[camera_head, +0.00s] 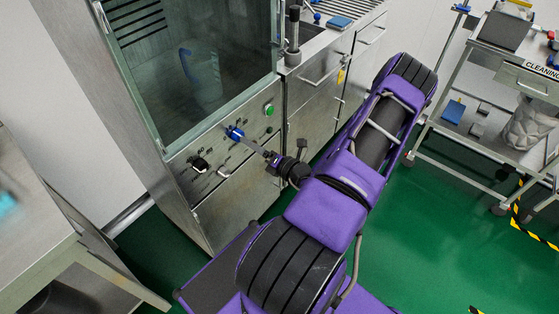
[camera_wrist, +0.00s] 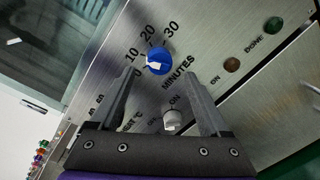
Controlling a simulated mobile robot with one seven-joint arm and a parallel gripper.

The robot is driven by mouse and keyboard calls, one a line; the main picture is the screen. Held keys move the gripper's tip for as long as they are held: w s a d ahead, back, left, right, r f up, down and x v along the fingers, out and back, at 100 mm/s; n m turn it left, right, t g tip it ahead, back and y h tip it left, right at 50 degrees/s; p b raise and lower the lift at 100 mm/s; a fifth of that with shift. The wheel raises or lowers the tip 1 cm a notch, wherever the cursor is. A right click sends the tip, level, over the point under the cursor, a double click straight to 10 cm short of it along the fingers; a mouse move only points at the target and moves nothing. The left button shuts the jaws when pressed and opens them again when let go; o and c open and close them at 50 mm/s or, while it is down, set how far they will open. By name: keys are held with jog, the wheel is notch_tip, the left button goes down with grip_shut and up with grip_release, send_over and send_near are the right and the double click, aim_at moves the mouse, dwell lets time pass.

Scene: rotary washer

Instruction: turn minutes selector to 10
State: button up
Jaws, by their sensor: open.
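The minutes selector is a round blue knob (camera_wrist: 158,61) with a white pointer mark, on the washer's steel front panel. The numbers 10, 20 and 30 are printed around it. The white mark is on its left side, toward the low end of the scale; the exact setting is hard to tell. The knob also shows in the head view (camera_head: 235,132). My gripper (camera_wrist: 160,80) is open in front of the panel, its fingers to either side of and below the knob in the wrist view. It holds nothing. Contact with the knob cannot be told.
A white switch (camera_wrist: 172,120) marked ON sits between the fingers in the wrist view. A black knob (camera_head: 199,164) and a green button (camera_head: 269,110) are on the same panel. The washer's glass door (camera_head: 195,70) is above. A trolley (camera_head: 480,110) stands at the right.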

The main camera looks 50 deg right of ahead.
jog(key=s, duration=1.3)
jog(key=shift+r, duration=0.4)
jog(key=shift+d, duration=0.1)
